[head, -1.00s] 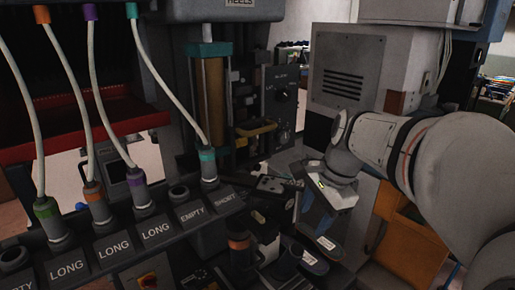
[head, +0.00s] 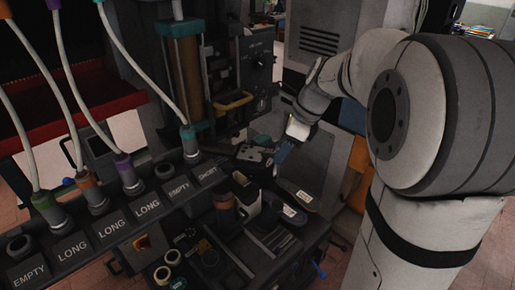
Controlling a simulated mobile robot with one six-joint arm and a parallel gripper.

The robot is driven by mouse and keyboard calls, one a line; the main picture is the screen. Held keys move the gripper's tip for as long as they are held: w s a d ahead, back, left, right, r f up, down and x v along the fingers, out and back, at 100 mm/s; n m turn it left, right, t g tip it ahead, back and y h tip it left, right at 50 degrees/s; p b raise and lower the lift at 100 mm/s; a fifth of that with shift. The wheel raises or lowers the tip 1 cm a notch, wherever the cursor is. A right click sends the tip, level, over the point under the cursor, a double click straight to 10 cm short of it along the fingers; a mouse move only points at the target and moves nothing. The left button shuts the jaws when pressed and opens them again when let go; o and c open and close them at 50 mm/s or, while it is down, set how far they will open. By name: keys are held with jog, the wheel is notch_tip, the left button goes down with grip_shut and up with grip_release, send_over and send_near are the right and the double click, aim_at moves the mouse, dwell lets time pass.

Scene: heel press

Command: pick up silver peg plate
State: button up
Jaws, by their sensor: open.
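A small grey plate with dark spots (head: 253,154) lies on the dark work surface near the middle of the head view. It looks like the silver peg plate, but it is too small and dim to be sure. My gripper (head: 280,156) is just to the right of this plate, pointing down, with its blue fingers low over the work surface. It is open, and nothing shows between the fingers. I cannot tell whether the fingers touch anything.
A row of labelled sockets with hoses (head: 115,210) runs along the left. The press column (head: 187,75) stands behind. Dark shoe-shaped parts (head: 295,194) and a dark cylinder with an orange band (head: 225,208) crowd the surface in front of my gripper.

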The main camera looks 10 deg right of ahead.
jog(key=shift+a+f, duration=0.15)
jog(key=shift+f, duration=0.3)
jog(key=shift+c, duration=0.2)
grip_shut()
jog(key=shift+r, duration=0.1)
